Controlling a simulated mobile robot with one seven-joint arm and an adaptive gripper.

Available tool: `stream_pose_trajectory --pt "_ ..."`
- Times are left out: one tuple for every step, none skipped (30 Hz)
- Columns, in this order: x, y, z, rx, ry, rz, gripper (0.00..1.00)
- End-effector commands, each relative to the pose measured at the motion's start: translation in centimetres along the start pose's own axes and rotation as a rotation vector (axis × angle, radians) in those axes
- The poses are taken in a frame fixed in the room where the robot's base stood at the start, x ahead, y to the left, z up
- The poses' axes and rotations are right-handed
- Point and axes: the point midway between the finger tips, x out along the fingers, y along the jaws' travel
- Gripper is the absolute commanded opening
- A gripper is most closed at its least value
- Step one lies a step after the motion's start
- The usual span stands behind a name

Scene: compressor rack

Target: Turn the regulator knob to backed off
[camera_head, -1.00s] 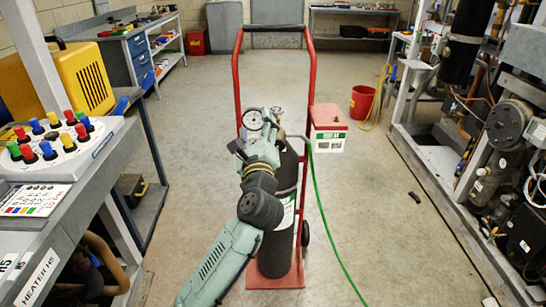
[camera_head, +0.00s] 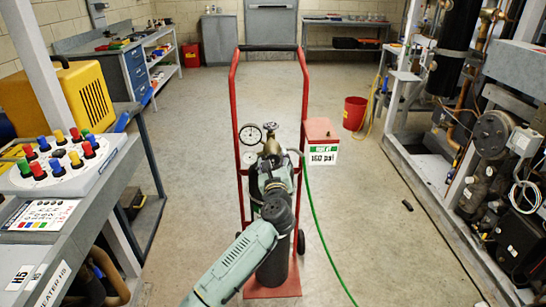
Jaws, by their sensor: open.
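A dark gas cylinder (camera_head: 272,266) stands upright on a red hand truck (camera_head: 235,110). On its top sits a brass regulator and valve (camera_head: 271,142), with two round white gauges on its left, an upper one (camera_head: 250,134) and a lower one (camera_head: 250,158). The regulator knob cannot be made out clearly. My arm reaches up from the bottom in front of the cylinder. My gripper (camera_head: 272,168), at its end, is open and just below the regulator, largely hidden by my wrist. I cannot tell whether it touches anything.
A red and white box with a psi label (camera_head: 322,140) is at the truck's right, and a green hose (camera_head: 318,225) runs down to the floor. A bench with a coloured-knob panel (camera_head: 62,165) is at left. The compressor rack (camera_head: 495,130) is at right. The floor between is mostly clear.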

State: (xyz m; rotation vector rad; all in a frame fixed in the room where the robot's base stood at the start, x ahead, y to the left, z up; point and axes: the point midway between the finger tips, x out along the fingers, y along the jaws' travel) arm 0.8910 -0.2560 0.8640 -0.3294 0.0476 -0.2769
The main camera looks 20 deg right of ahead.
Motion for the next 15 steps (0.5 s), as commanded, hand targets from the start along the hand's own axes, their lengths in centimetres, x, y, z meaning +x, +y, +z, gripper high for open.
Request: stream_pose_trajectory --pt "0.34 -0.03 0.08 0.000 0.000 0.000 0.59" --pt "0.49 -0.01 0.07 0.000 0.000 0.000 0.59" --pt "0.62 -0.02 0.05 0.000 0.000 0.000 0.59" --pt "0.67 -0.02 0.04 0.000 -0.001 -0.001 0.59" --pt "0.71 -0.03 0.04 0.000 -0.001 -0.001 0.59" --pt "0.73 -0.03 0.03 0.000 -0.001 -0.001 0.59" --pt "0.73 -0.02 0.03 -0.001 -0.001 -0.001 0.59" --pt "0.72 -0.02 0.03 -0.001 -0.001 -0.001 0.59" --pt "0.72 -0.01 0.03 -0.001 -0.001 -0.001 0.59" --pt "0.71 -0.01 0.03 -0.001 -0.001 -0.001 0.59" --pt "0.71 0.00 0.03 -0.001 -0.001 -0.001 0.59" --pt "0.71 0.00 0.03 -0.001 -0.001 -0.001 0.57" --pt "0.70 0.00 0.03 -0.001 -0.001 -0.001 0.55" --pt "0.70 0.01 0.03 -0.001 -0.001 -0.001 0.53" --pt "0.70 0.01 0.03 -0.001 -0.001 -0.001 0.51"
